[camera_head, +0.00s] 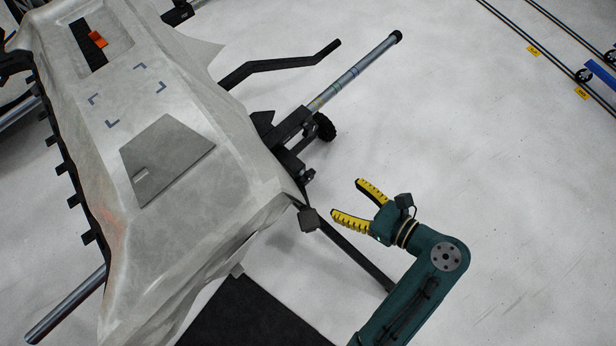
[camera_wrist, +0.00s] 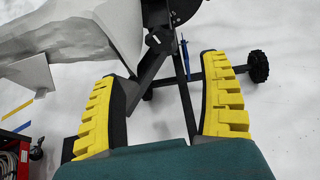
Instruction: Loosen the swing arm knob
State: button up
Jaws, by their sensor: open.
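A black knob with a ridged rim (camera_head: 325,127) sits beside the black bracket (camera_head: 290,130) at the right edge of the pale wrapped body (camera_head: 190,230). A smaller dark knob (camera_head: 309,174) shows just below it. A ridged black knob or wheel (camera_wrist: 258,66) shows at the end of a bar in the wrist view, and a small dark knob (camera_wrist: 153,40) is near the body. I cannot tell for sure which is the swing arm knob. My gripper (camera_head: 348,198), with yellow-padded fingers, is open and empty, below and right of the bracket. Its fingers also frame the wrist view (camera_wrist: 160,70).
A grey tube (camera_head: 355,73) and a bent black bar (camera_head: 280,65) stick out to the upper right. A dark block (camera_head: 309,219) tops a slanted black bar near my fingers. A black mat (camera_head: 245,315) lies below.

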aim_at(310, 179)
jog(key=b+x, duration=0.6)
jog(key=x, duration=0.7)
jog(key=shift+s+f+b, duration=0.1)
jog(key=shift+f+b, duration=0.15)
jog(key=shift+b, duration=0.15)
jog(key=shift+w+a, duration=0.2)
